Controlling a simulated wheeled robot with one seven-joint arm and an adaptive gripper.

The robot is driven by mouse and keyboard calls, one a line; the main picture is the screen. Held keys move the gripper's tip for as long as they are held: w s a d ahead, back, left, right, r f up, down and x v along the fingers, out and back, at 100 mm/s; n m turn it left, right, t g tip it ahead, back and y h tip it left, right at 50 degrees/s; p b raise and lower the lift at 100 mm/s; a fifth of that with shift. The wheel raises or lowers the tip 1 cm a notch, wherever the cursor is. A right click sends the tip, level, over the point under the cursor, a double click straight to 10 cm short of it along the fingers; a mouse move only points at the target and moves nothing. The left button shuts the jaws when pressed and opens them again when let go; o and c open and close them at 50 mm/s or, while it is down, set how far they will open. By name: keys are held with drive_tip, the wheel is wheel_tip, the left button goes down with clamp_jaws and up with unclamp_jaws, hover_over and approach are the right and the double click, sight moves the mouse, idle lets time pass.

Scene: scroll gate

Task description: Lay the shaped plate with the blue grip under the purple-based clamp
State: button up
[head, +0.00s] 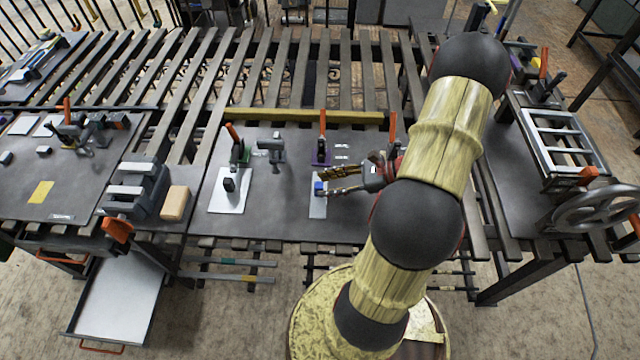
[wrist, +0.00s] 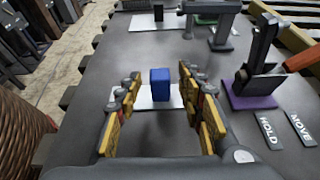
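The blue grip (head: 320,187) stands upright on a pale metal plate (head: 318,209), which lies flat on the dark worktop; the plate also shows in the wrist view (wrist: 146,102). My gripper (head: 323,182) is open. In the wrist view its yellow fingers (wrist: 160,83) are on either side of the blue grip (wrist: 160,86), with a visible gap on each side. The purple-based clamp (head: 321,158) stands behind the plate, with its orange lever raised. In the wrist view the purple base (wrist: 250,94) is right of my right finger. The plate lies apart from the clamp.
A green-based clamp (head: 240,153) and a grey post (head: 271,150) stand to the left. Another pale plate with a black grip (head: 230,186) lies in front of them. HOLD (wrist: 269,131) and MOVE (wrist: 301,129) labels lie beside the purple base. Bare worktop separates the two plates.

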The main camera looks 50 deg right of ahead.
drive_tip(key=p+v, duration=0.1)
drive_tip(key=v, duration=0.8)
drive_tip(key=shift+d, duration=0.1)
drive_tip(key=w+a+r+n+g+h, duration=0.1)
drive_tip(key=w+a+r+n+g, duration=0.25)
drive_tip(key=a+r+n, duration=0.35)
drive_tip(key=w+a+r+n+g+h, duration=0.1)
drive_tip(key=w+a+r+n+g, duration=0.1)
drive_tip(key=a+r+n+g, duration=0.55)
drive_tip(key=s+a+r+n+t+h, duration=0.2)
drive_tip(key=a+r+n+t+h, duration=0.1)
drive_tip(key=a+r+n, duration=0.2)
drive_tip(key=s+a+r+n+t+h, duration=0.2)
drive_tip(key=a+r+n+t+h, duration=0.1)
drive_tip(key=a+r+n, duration=0.3)
drive_tip(key=a+n, duration=0.2)
drive_tip(key=a, duration=0.2)
drive_tip(key=shift+s+a+r+h, duration=0.2)
drive_tip(key=shift+s+a+h, duration=0.05)
drive_tip(key=shift+s+h, duration=0.1)
drive_tip(key=shift+n, duration=0.25)
